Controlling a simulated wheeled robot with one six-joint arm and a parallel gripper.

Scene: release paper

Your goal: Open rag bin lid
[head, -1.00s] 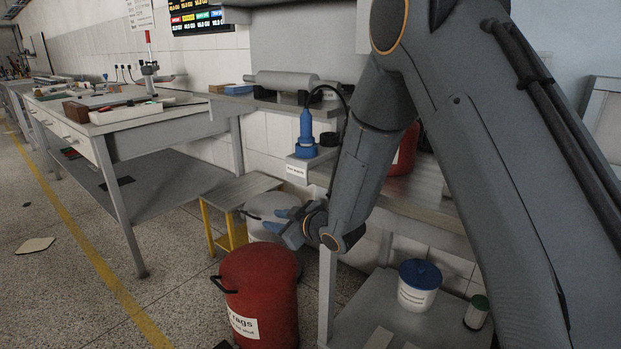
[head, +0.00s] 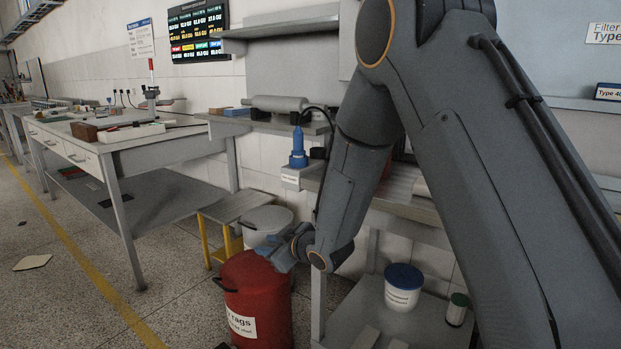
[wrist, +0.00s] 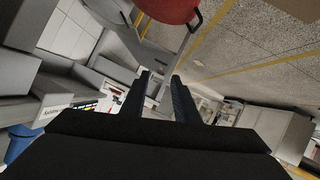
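The red rag bin (head: 258,310) stands on the floor at lower centre, with a white label reading "rags" and a dark handle loop at its left side. Its red lid (head: 245,268) looks shut. My gripper (head: 277,257) is at the right of the lid's top, its blue fingers pointing left. Whether they touch the lid cannot be told. In the wrist view my gripper (wrist: 161,80) shows two dark fingers apart with nothing between them. Part of the red bin (wrist: 165,8) and its dark handle (wrist: 193,22) show at the top there, beyond the fingertips.
A white lidded bucket (head: 267,222) stands close behind the bin, beside a yellow-legged step (head: 240,207). A grey shelf unit with a blue-lidded tub (head: 403,285) is right of the bin. A workbench (head: 120,145) stands at left. The floor left of the bin is open.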

